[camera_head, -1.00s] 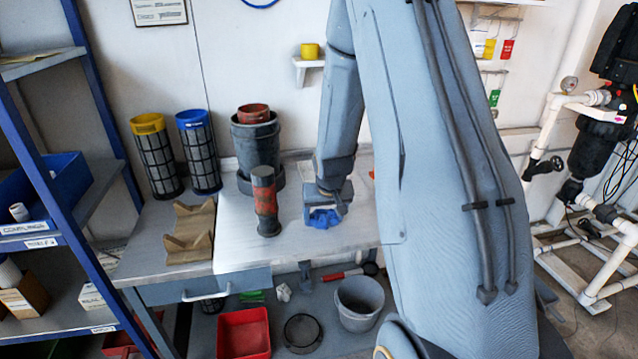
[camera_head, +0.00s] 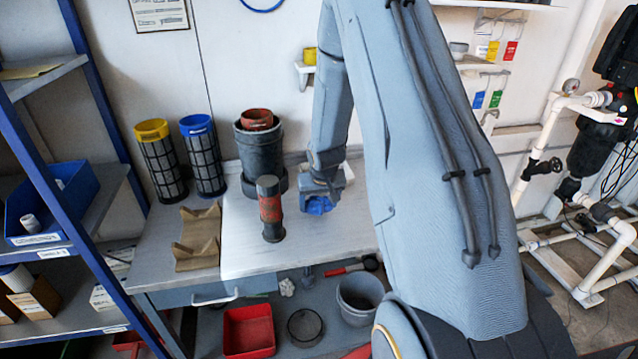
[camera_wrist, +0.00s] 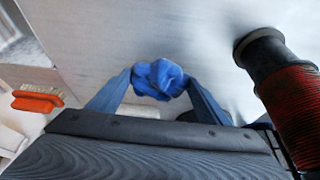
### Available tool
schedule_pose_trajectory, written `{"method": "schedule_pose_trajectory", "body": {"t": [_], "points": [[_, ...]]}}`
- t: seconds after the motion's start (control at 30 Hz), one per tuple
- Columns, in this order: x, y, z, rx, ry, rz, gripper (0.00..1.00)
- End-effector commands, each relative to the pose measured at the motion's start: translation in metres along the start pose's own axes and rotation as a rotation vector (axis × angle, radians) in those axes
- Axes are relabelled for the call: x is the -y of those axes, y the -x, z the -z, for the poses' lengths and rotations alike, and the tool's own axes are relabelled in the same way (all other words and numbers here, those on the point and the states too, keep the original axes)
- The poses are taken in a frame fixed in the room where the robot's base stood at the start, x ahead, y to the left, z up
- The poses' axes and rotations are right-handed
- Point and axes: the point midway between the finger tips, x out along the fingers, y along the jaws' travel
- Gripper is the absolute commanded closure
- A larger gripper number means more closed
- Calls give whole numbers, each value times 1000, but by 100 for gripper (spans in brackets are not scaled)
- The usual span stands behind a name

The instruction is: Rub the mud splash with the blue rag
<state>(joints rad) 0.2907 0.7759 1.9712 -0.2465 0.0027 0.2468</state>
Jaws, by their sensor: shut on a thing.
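The blue rag (camera_head: 318,206) is bunched up in my gripper (camera_head: 322,194), low over the white part of the workbench top. In the wrist view the rag (camera_wrist: 160,78) is pinched between the two fingers, with folds bulging out ahead of the tips. I cannot tell whether the rag touches the bench. I cannot make out a mud splash in either view; my arm and the rag hide part of the bench.
A red and dark cylinder (camera_head: 270,209) stands on the workbench (camera_head: 245,245) just left of my gripper. A dark pot (camera_head: 260,150) and yellow- and blue-topped filters stand behind. In the wrist view an orange brush (camera_wrist: 38,100) lies left.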

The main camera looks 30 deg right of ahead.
Motion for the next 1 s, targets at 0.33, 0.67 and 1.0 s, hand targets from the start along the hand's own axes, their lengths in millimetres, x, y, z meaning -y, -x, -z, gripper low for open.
{"method": "schedule_pose_trajectory", "body": {"t": [0.33, 0.67, 1.0], "points": [[3, 27, 11, -1, 5, 2, 50], [7, 48, 20, -1, 10, 5, 50], [8, 49, 21, -1, 10, 5, 50]]}}
